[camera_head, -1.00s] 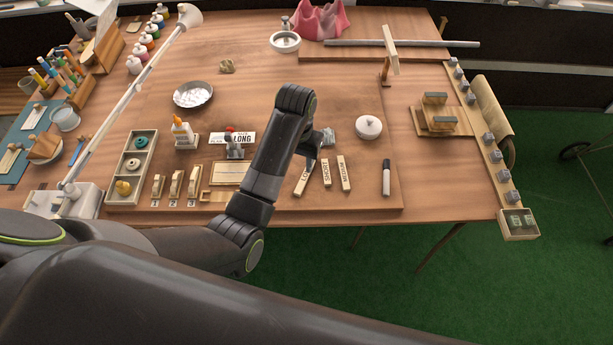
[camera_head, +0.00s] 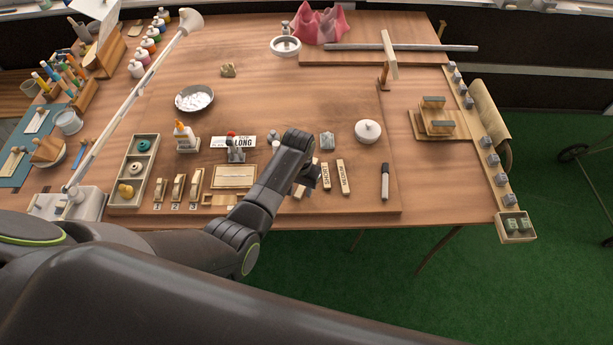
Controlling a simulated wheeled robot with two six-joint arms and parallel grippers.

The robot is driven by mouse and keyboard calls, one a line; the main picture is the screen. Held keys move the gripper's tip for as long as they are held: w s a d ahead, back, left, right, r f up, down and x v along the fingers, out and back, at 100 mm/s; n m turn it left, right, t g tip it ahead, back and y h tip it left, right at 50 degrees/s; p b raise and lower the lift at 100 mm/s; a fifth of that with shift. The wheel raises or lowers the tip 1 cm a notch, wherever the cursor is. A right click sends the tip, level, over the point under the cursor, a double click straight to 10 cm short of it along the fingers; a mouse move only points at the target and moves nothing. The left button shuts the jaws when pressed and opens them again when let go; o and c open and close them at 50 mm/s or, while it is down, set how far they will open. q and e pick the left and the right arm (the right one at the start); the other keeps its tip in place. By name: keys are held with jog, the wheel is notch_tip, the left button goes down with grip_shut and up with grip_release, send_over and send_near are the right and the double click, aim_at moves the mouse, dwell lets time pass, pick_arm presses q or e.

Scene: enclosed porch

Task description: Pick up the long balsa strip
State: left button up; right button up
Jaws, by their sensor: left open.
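The long balsa strip (camera_head: 300,193) is the leftmost of three pale labelled strips on the work board. Only its lower end shows; my left arm and gripper hide the rest. The strip marked SHORT (camera_head: 326,176) and the one marked MEDIUM (camera_head: 343,177) lie to its right. My left gripper (camera_head: 309,181) is over the long strip, its fingers pointing down and partly hidden behind my wrist. It is open; I cannot tell whether the strip lies between the fingers. A card reading LONG (camera_head: 236,142) stands behind, to the left. My right gripper is out of view.
A small grey block (camera_head: 327,141) is behind the strips. A glue bottle (camera_head: 184,137) and a compartment tray (camera_head: 134,172) are to the left.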

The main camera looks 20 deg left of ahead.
pick_arm(q)
jog(key=shift+f, duration=0.3)
jog(key=c, duration=0.9)
notch_tip(320, 180, up, 10)
